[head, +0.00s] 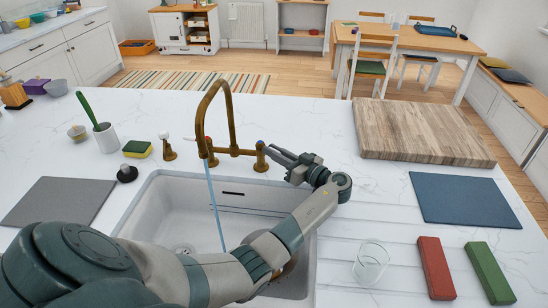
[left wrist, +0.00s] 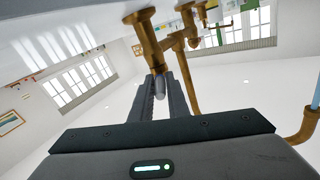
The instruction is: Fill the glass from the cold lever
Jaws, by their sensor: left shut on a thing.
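A brass tap (head: 231,115) with a tall bent spout stands behind the white sink (head: 165,205). A thin blue stream of water (head: 214,205) falls from the spout into the sink. The cold lever (head: 261,158), marked blue, is at the tap's right; the red-marked side is at its left. My left gripper (head: 275,152) reaches over the sink and is shut on the cold lever, whose pale tip (left wrist: 160,87) shows between the fingers in the left wrist view. The clear glass (head: 370,262) stands upright on the drainboard right of the sink, away from the stream, and looks empty. My right gripper is out of view.
A red block (head: 436,268) and a green block (head: 489,272) lie right of the glass. A wooden board (head: 420,132) and a blue mat (head: 463,200) lie behind them. A sponge (head: 138,149) and a brush holder (head: 106,138) stand left of the tap. My left arm hides part of the sink.

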